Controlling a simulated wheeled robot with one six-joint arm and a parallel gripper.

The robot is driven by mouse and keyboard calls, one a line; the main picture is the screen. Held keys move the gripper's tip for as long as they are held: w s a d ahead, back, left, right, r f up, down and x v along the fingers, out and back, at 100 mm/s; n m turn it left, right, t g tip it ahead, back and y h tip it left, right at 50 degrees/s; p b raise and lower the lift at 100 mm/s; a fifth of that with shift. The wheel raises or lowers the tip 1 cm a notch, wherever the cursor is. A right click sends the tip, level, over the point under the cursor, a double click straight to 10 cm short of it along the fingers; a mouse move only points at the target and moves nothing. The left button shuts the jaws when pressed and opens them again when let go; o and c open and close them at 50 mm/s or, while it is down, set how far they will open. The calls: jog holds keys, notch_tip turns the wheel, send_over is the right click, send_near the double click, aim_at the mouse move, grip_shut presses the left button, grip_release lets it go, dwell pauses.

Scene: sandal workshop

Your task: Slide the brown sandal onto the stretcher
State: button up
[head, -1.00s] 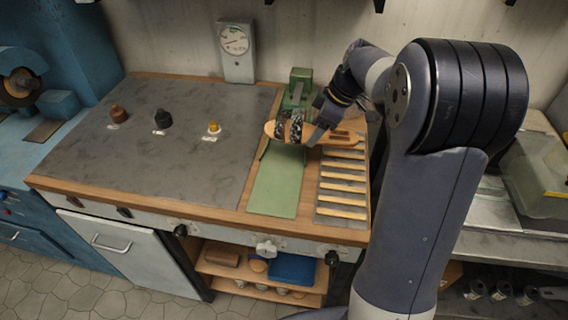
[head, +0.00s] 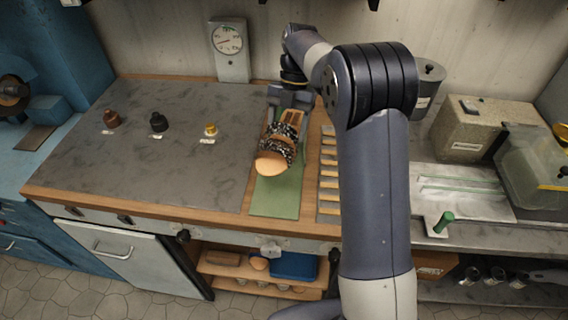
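The brown sandal (head: 272,162) has a tan sole and black-and-white patterned straps. It is held above the green mat (head: 276,203), its rounded end towards the front of the bench. My gripper (head: 290,99) is at the sandal's far end and appears shut on it. The fingertips are small and partly hidden. Only slivers of green metal (head: 304,150) show beside the sandal, perhaps part of the stretcher. The rest of the stretcher is hidden behind the sandal and gripper, and I cannot tell whether the sandal touches it.
A slatted rack (head: 328,180) lies right of the mat. Three small knobs, brown (head: 111,118), black (head: 158,122) and yellow (head: 210,129), stand on the grey bench top (head: 150,170). The bench's left part is mostly clear.

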aim_at(288, 121)
jog(key=shift+a+n, duration=0.3)
jog(key=shift+n, duration=0.5)
jog(key=shift+f+h, duration=0.15)
jog(key=shift+h, duration=0.15)
notch_tip(288, 121, down, 10)
jog(key=shift+r+p, duration=0.2)
jog(key=shift+p, duration=0.6)
jog(key=shift+f, duration=0.2)
jog(key=o, duration=1)
jog(key=shift+r, duration=0.1)
jog(key=v, duration=1.2)
jog(key=shift+r+b, duration=0.1)
jog(key=shift+b, duration=0.3)
